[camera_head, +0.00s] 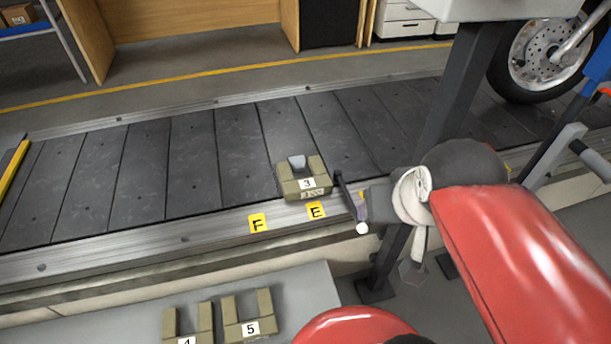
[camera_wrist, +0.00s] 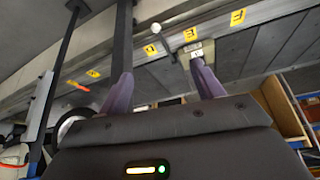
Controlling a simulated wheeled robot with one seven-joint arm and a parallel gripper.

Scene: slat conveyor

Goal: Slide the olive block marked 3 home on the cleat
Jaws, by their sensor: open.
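The olive block marked 3 (camera_head: 315,193) sits near the conveyor's front rim above the E label, its open slot facing the back. A small grey-blue piece, apparently the cleat (camera_head: 297,161), shows at the slot's mouth between the two prongs. How deep it sits in the slot is hard to tell. My gripper (camera_head: 347,198) is just right of the block and empty; contact cannot be judged. In the wrist view my gripper's fingers (camera_wrist: 162,68) stand apart. The block (camera_wrist: 200,53) shows there partly hidden by the right finger's tip.
Two similar olive blocks, marked 4 (camera_head: 187,326) and 5 (camera_head: 246,320), lie on a grey shelf (camera_head: 290,290) below. The yellow F label (camera_head: 258,223) is on the rim (camera_head: 130,248). The slats (camera_head: 140,170) left of the block are clear. A dark post (camera_head: 460,80) stands behind my arm.

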